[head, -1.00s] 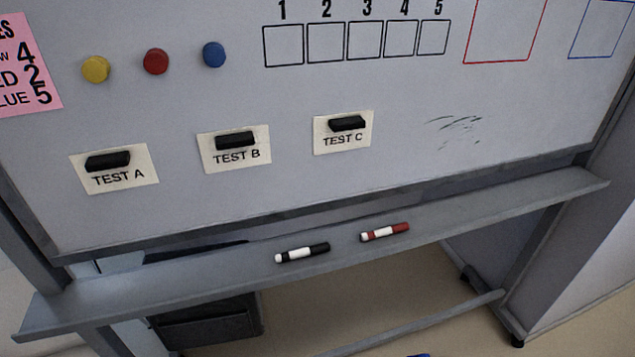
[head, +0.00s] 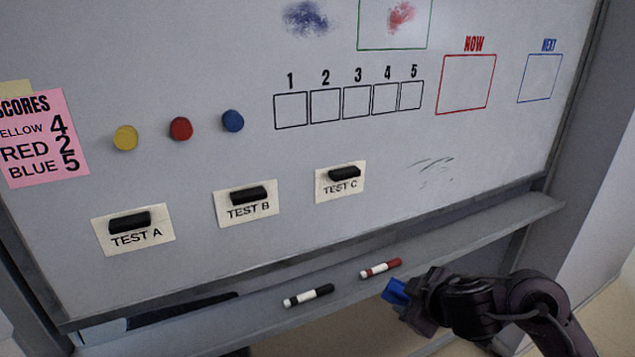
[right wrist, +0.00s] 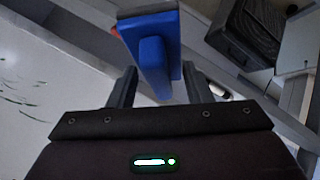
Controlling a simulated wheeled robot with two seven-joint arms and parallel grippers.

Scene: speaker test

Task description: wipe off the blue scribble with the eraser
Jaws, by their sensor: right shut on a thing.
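The blue scribble (head: 306,17) is a smudged patch high on the whiteboard, near the top edge of the head view. My right gripper (head: 408,297) is low at the right, in front of the board's tray. It is shut on a blue eraser (head: 396,291), which also shows between the fingers in the right wrist view (right wrist: 152,55). The eraser is apart from the board and well below the scribble. My left gripper is not in view.
The whiteboard (head: 220,60) carries a red scribble (head: 401,17) in a green frame, three round magnets, a pink score note (head: 42,138) and three dark blocks on labelled cards. The tray (head: 480,238) below holds a black marker (head: 308,296) and a red marker (head: 380,268).

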